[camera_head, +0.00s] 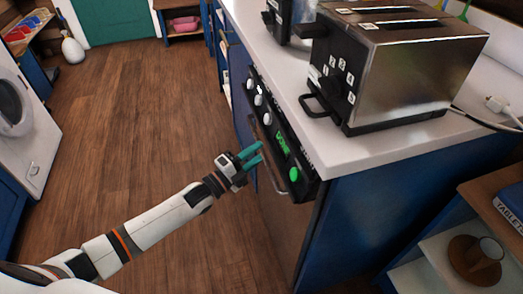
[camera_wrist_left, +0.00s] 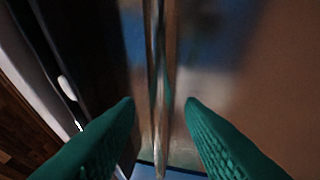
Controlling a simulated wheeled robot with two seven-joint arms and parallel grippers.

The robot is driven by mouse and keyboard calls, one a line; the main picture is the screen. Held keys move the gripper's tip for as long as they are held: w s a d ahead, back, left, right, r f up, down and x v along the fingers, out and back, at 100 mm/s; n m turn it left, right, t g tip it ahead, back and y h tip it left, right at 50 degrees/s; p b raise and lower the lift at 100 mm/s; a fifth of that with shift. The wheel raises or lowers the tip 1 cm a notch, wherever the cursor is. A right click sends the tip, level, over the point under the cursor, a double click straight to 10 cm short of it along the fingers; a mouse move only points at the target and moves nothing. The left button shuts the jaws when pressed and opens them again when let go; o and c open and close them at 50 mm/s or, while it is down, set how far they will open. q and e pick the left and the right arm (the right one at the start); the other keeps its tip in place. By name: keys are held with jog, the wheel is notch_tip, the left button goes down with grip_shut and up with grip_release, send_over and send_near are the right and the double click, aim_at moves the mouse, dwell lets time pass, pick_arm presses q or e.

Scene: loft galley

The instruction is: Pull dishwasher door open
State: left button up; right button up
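The dishwasher door (camera_head: 289,222) is a dark, glossy front under the counter in the head view. It appears shut. A metal bar handle (camera_head: 279,184) runs along its upper edge, below a black control panel (camera_head: 304,172) with white knobs and a green display. My left gripper (camera_head: 258,154) is close in front of the handle, its teal fingers pointing at it. In the left wrist view the fingers (camera_wrist_left: 160,106) are open, with the handle (camera_wrist_left: 159,70) running upright between them. Neither finger visibly touches it. My right gripper is not in view.
A toaster (camera_head: 405,65) with a black lever stands on the white counter (camera_head: 365,148) above. An open shelf (camera_head: 440,262) is at the lower right. A white washing machine (camera_head: 25,125) stands at the left. The wooden floor (camera_head: 140,110) between is clear.

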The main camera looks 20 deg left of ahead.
pick_arm(q)
jog(key=shift+x, duration=1.15)
grip_shut()
